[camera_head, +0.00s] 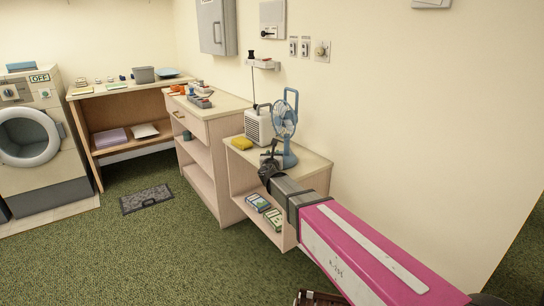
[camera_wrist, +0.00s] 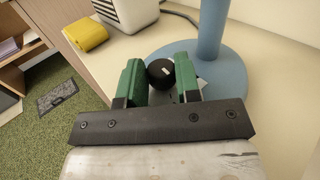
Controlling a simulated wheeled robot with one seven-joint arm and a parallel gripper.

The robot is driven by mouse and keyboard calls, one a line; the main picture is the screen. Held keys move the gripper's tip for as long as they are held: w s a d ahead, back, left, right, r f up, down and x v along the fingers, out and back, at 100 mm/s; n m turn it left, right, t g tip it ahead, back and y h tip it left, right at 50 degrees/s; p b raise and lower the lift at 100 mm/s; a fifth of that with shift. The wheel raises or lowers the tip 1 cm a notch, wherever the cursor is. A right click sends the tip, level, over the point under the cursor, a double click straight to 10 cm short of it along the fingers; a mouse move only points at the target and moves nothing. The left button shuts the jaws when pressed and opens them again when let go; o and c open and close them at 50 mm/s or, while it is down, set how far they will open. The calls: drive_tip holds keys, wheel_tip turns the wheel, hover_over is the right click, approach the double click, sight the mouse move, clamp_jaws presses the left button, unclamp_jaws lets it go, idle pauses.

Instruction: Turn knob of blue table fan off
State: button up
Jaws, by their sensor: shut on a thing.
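The blue table fan (camera_head: 284,120) stands upright on a low wooden cabinet in the head view. In the wrist view its round base and blue post (camera_wrist: 211,30) show. A round black knob (camera_wrist: 160,73) is at the left front of the base. My gripper (camera_wrist: 159,80) has its two green fingers on either side of the knob and is shut on it. In the head view my gripper (camera_head: 270,162) is at the front of the fan base, and the knob is too small to make out there.
The cabinet top (camera_head: 308,167) is clear right of the fan. The wall is close behind. Small boxes (camera_head: 258,202) lie on the shelf below.

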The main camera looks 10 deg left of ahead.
drive_tip(key=shift+d+n+y, duration=0.15)
drive_tip(key=shift+n+y, duration=0.45)
drive_tip(key=shift+y, duration=0.3)
drive_tip(key=shift+n+g+y, duration=0.6)
drive_tip(key=shift+n+y, duration=0.1)
drive_tip(key=shift+y, duration=0.5)
drive_tip(key=o, duration=0.9)
drive_tip(key=shift+o, duration=0.2)
drive_tip(key=v, duration=1)
drive_tip(key=shift+s, duration=0.35)
drive_tip(key=shift+d, duration=0.1)
